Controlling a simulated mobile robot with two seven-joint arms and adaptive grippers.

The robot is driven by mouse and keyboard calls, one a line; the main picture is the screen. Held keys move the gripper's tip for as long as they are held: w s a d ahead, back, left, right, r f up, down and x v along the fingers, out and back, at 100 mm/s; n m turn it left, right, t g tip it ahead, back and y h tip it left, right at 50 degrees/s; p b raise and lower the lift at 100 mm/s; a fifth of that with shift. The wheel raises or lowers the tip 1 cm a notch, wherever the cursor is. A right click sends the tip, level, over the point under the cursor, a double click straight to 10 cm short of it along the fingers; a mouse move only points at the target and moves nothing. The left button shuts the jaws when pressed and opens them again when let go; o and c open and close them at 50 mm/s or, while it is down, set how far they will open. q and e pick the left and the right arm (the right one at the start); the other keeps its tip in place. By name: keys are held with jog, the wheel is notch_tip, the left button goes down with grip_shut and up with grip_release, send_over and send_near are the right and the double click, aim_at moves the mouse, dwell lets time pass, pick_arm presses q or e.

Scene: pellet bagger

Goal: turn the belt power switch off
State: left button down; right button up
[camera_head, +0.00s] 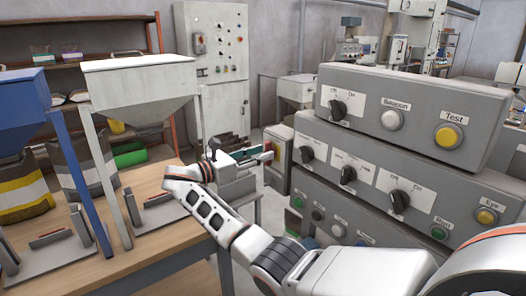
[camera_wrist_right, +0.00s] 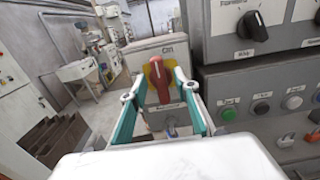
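A red rotary handle (camera_wrist_right: 159,80) sits on a yellow plate (camera_wrist_right: 152,72) on the front of a grey switch box (camera_wrist_right: 148,51). The handle stands near upright in the right wrist view. A small label above it and one below are too blurred to read surely. My right gripper (camera_wrist_right: 156,92) is open, with one teal-padded finger on each side of the handle. I see no clear contact. In the head view the right gripper (camera_head: 262,154) is beside the switch box (camera_head: 280,160), and the handle is mostly hidden there. My left gripper is not in view.
Stacked grey control panels (camera_head: 398,130) with black knobs and coloured buttons stand close on the right. A wooden table (camera_head: 165,232) with a white hopper (camera_head: 138,80) and a blue hopper (camera_head: 22,88) is on the left. A grey cabinet (camera_head: 222,105) stands behind.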

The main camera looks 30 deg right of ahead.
jog(key=shift+d, duration=0.65)
grip_shut()
